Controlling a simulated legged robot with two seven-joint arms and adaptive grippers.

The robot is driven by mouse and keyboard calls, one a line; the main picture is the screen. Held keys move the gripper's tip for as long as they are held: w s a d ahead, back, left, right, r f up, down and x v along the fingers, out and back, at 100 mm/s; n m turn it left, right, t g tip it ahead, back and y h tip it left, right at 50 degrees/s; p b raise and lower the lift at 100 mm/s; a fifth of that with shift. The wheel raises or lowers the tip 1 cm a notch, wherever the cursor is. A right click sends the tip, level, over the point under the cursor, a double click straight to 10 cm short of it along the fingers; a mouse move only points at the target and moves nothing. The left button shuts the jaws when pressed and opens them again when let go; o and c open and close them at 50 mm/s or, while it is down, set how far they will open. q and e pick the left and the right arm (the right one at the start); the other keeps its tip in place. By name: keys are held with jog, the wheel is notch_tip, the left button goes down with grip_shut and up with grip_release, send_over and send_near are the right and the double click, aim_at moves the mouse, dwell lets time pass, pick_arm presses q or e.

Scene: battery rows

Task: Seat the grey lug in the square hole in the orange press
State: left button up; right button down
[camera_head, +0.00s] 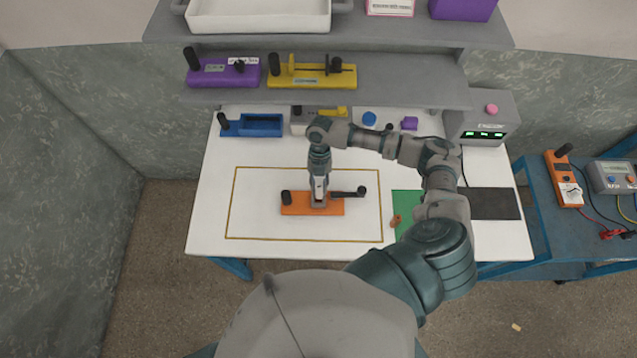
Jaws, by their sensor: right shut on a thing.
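The orange press (298,209) lies on the white table inside a yellow outline. It has a black knob at its left end and a dark lever with a knob reaching to the right. My right gripper (320,195) points down over the middle of the press and is shut on the grey lug (319,203), which shows only in small part between and below the fingers. The square hole is hidden under the gripper and lug, so I cannot tell whether the lug is in it or just above it. My left gripper is not in view.
A small orange-brown piece (396,220) lies at the edge of a green mat (407,203). A dark mat (493,204) lies at right. A blue fixture (252,126), a grey fixture (303,124) and a grey box with a pink button (487,117) stand behind. A shelf (390,93) overhangs the back.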

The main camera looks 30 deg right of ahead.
aim_at(319, 193)
jog(key=shift+f, duration=0.6)
jog(key=shift+a, duration=0.1)
dwell(0.5)
jog(key=shift+p, duration=0.5)
dwell(0.7)
jog(key=shift+f+b, duration=1.15)
jog(key=shift+f, duration=0.7)
jog(key=c, duration=0.9)
grip_release()
